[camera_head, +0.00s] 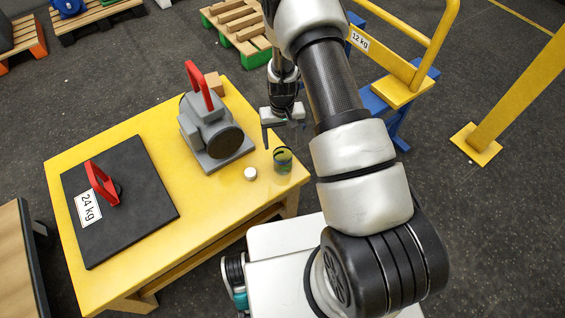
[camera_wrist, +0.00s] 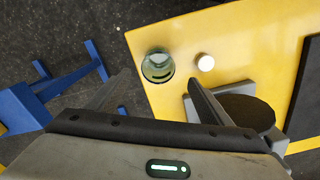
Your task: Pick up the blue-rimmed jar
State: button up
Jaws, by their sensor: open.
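The jar (camera_head: 282,161) is small, glassy and dark-rimmed, with a blue-green tint. It stands upright near the right edge of the yellow table (camera_head: 215,220). In the wrist view the jar (camera_wrist: 158,67) lies ahead of my gripper (camera_wrist: 160,82), roughly centred between the two finger directions. My gripper (camera_head: 284,130) is open and empty. In the head view it hangs just behind the jar, near the table's edge, with its fingers pointing down. No contact with the jar shows. My arm covers part of the view to the right of the jar.
A small white round piece (camera_head: 250,173) stands close to the left of the jar. A grey machine part (camera_head: 211,138) with a red handle stands behind it. A black 24 kg plate (camera_head: 140,205) lies at the left. A blue and yellow stand (camera_head: 400,90) is beyond the table.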

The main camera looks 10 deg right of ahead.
aim_at(283, 163)
notch_tip(283, 163, down, 9)
jog(key=shift+f+b, duration=0.15)
jog(key=shift+b, duration=0.55)
jog(key=shift+d+f+b, duration=0.2)
jog(key=shift+f+b, duration=0.4)
jog(key=shift+f, duration=2.1)
jog(key=c, duration=1.2)
jog(key=shift+r, duration=0.1)
